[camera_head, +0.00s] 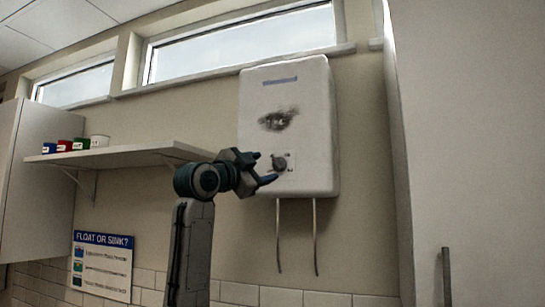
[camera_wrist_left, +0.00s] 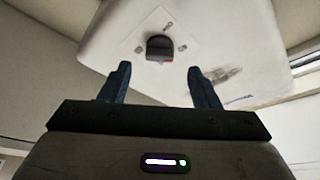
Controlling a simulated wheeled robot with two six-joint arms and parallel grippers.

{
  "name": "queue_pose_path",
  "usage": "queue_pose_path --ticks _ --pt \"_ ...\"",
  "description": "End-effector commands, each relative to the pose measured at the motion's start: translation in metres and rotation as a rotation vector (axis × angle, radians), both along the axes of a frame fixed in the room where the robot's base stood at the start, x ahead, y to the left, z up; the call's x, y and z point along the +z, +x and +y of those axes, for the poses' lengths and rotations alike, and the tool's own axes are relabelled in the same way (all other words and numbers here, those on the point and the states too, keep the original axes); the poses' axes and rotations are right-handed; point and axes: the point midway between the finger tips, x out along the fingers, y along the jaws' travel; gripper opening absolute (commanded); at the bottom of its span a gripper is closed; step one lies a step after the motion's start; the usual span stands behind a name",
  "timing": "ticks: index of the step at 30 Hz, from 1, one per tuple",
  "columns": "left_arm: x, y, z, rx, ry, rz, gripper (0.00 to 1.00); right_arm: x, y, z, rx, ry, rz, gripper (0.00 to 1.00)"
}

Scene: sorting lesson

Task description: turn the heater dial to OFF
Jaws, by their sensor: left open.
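The white heater (camera_head: 315,140) hangs on the wall, with a dark smudge on its front. Its dark round dial (camera_head: 279,163) sits low on the front, on a pale plate. My left gripper (camera_head: 264,168) is open and close to the dial, with its fingertips at the dial's left side in the head view. In the left wrist view the dial (camera_wrist_left: 159,47) shows beyond and between the open fingers (camera_wrist_left: 160,80), apart from them. Small marks surround the dial, too small to read. A small red spot shows on the dial's edge. My right gripper is not in view.
Two thin pipes (camera_head: 315,235) hang below the heater. A wall shelf (camera_head: 130,157) at the left holds several small coloured cups and a white one (camera_head: 99,141). A tall pale cabinet (camera_head: 470,150) stands at the right. A "FLOAT OR SINK?" poster (camera_head: 102,266) is at lower left.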

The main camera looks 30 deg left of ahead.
Motion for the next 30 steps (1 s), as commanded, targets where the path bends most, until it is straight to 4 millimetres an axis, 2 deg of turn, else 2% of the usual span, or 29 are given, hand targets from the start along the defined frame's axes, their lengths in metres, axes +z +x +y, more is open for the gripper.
queue_pose_path --ticks 1,9,20,23,27,30 --pt "0.007 0.010 -0.001 -0.003 -0.002 0.005 0.56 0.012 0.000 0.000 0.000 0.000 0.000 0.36" --pt "0.012 0.042 -0.003 -0.002 -0.002 0.002 0.56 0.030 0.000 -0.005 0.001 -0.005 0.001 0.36" --pt "0.011 0.047 -0.003 0.000 -0.001 0.000 0.56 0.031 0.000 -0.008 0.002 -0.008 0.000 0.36" --pt "0.011 0.047 -0.004 0.000 -0.001 0.000 0.41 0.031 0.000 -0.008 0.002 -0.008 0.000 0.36" --pt "0.011 0.047 -0.003 -0.001 -0.001 0.001 0.13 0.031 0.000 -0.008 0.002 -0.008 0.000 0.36" --pt "0.011 0.047 -0.004 -0.001 -0.001 0.001 0.12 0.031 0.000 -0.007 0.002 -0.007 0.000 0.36"
